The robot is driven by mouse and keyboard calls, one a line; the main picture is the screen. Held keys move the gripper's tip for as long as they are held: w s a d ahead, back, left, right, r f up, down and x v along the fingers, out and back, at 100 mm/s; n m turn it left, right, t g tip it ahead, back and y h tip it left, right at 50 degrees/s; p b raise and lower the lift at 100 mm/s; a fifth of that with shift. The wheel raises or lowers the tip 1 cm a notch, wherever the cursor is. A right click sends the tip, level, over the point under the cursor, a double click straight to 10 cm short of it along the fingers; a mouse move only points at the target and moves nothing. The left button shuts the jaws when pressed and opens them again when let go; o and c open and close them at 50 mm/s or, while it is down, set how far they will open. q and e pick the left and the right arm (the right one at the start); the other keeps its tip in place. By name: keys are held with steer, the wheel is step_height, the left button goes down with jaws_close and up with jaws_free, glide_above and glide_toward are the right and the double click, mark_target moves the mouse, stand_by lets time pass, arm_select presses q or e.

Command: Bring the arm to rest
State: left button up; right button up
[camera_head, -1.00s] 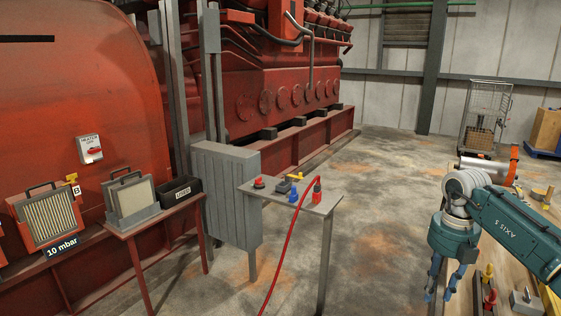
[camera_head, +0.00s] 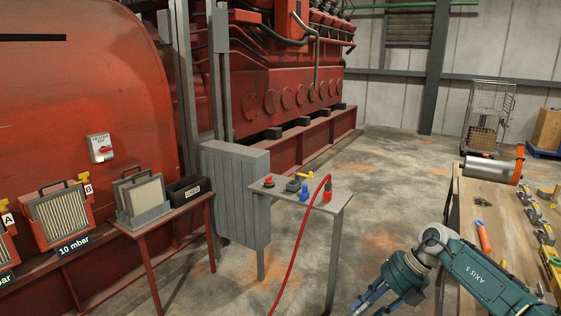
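My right arm (camera_head: 480,275) comes in from the lower right, teal with the marking AXIS 5. Its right gripper (camera_head: 374,306) hangs low at the bottom edge, in front of the workbench's left side. The blue fingers point down and left, stand apart and hold nothing that I can see. The fingertips are close to the picture's lower edge. My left gripper is not in view.
A wooden workbench (camera_head: 480,205) with a metal cylinder (camera_head: 492,169) and tools stands at right. A small grey table (camera_head: 338,198) with colored fittings and a red hose (camera_head: 299,240) stands mid-floor. A red stand (camera_head: 165,229) holds a filter and a black bin (camera_head: 190,190).

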steer(key=w+a+f+m+t+y, duration=0.2)
steer(key=a+f+m+t+y, duration=0.35)
steer(key=a+f, duration=0.55)
steer(key=s+d+f+m+t+h, duration=0.25)
steer(key=s+f+m, duration=0.2)
steer(key=f, duration=0.35)
steer(key=s+d+f+m+t+h, duration=0.1)
steer(key=s+d+f+m+h, duration=0.15)
steer(key=d+f+m, duration=0.4)
steer(key=s+d+f+m+t+h, duration=0.15)
steer(key=s+f+m, duration=0.25)
steer(key=f, duration=0.6)
steer(key=s+d+f+m+g+h, duration=0.2)
steer(key=s+f, duration=0.5)
steer(key=s, duration=0.4)
steer(key=s+d+f+m+g+h, duration=0.2)
steer(key=s+f+m+g+h, duration=0.1)
steer(key=s+f, duration=0.55)
steer(key=s+f+m+g, duration=0.1)
steer(key=s+f+g, duration=0.1)
steer(key=s, duration=1.1)
steer(key=s+f+m+g, duration=0.1)
steer(key=s+f+g, duration=0.1)
steer(key=s, duration=1.1)
steer(key=shift+a+f+g, duration=0.15)
steer(key=shift+a+g, duration=0.15)
steer(key=shift+g, duration=0.25)
